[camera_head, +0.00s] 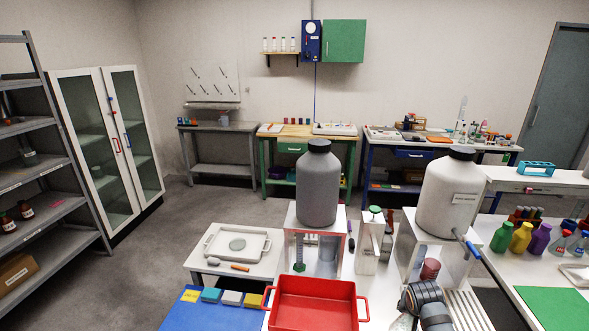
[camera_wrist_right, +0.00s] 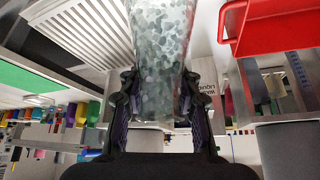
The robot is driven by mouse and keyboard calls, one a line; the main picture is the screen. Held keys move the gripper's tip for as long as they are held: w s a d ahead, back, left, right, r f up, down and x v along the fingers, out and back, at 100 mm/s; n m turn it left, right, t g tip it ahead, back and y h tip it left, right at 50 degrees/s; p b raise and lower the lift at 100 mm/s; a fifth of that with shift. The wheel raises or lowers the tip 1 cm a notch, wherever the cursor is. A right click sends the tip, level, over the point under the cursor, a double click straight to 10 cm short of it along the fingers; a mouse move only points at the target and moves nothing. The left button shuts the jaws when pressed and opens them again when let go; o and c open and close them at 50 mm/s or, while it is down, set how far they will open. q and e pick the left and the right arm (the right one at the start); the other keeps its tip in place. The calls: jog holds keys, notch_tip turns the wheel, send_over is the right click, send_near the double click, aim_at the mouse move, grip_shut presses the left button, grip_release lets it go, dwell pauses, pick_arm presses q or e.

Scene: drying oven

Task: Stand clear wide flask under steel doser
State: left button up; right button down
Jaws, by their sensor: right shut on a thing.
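My right gripper (camera_wrist_right: 158,95) is shut on a clear wide flask (camera_wrist_right: 160,45), which has a mottled, speckled look in the right wrist view. In the head view, my right wrist is at the bottom, in front of the white stand on the right, and the flask is mostly hidden there. A large grey container with a black cap (camera_head: 319,188), perhaps the steel doser, stands on a white open stand (camera_head: 341,215). A large white container with a black cap (camera_head: 449,196) stands on another stand to its right. My left gripper is not in view.
A red tray (camera_head: 314,306) sits in front of the grey container's stand and also shows in the right wrist view (camera_wrist_right: 275,25). A blue tap handle (camera_head: 474,251) sticks out from the white container. Colored bottles (camera_head: 521,237) and a green mat (camera_head: 555,309) lie at right.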

jog(key=s+a+r+n+y+b, duration=0.1)
jog(key=s+a+r+n+y, duration=0.3)
jog(key=a+r+n, duration=0.45)
jog(key=s+a+r+n+g+y, duration=0.1)
jog(key=s+a+r+n+y, duration=0.1)
jog(key=s+a+r+n, duration=0.1)
jog(key=s+a+r+n+y+b, duration=0.1)
jog(key=s+a+r+n, duration=0.2)
jog(key=s, duration=0.5)
jog(key=shift+a+r+n+g+y, duration=0.4)
jog(key=shift+r+n, duration=0.45)
jog(key=shift+n, duration=0.2)
